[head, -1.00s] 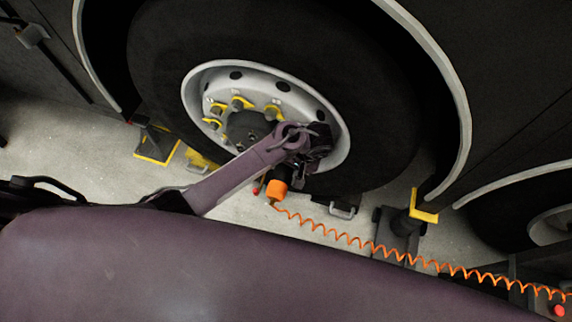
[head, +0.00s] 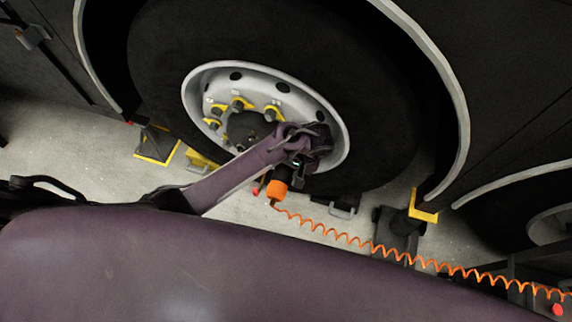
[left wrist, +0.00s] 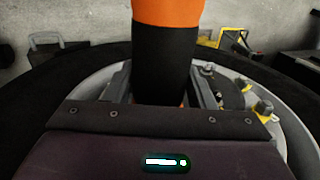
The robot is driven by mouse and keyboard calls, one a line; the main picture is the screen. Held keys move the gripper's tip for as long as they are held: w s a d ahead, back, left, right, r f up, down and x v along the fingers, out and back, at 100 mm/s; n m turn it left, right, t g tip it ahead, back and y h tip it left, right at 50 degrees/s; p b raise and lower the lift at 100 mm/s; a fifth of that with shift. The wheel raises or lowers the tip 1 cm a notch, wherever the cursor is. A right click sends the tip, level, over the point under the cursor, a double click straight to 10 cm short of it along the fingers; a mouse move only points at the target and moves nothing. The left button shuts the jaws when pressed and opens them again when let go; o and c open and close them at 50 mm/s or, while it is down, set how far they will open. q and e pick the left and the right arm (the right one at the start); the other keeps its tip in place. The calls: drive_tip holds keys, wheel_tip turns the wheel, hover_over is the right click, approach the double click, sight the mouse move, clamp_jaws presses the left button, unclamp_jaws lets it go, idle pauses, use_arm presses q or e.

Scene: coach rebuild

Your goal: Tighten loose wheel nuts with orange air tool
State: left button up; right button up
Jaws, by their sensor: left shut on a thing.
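The wheel (head: 200,88) fills the middle of the head view, with a pale rim and several nuts with yellow pointers (head: 238,104) on its upper left side. The orange air tool (head: 278,188) hangs at the lower right of the hub, its orange end downward. My left gripper (head: 300,160) is shut on the tool in front of the rim. In the left wrist view the tool's black and orange body (left wrist: 166,55) stands between the fingers. The tool's working end and the lower right nuts are hidden behind my gripper and arm. My right gripper is not in view.
A coiled orange hose (head: 375,248) runs from the tool to the lower right. A dark stand with a yellow top (head: 424,207) is right of the wheel, and a yellow-edged block (head: 155,150) is left.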

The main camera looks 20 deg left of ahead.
use_arm(q)
drive_tip(key=shift+w+r, duration=0.15)
drive_tip(key=shift+r, duration=0.05)
clamp_jaws()
idle(0.3)
drive_tip(key=shift+w, duration=0.1)
idle(0.7)
drive_tip(key=shift+p, duration=0.3)
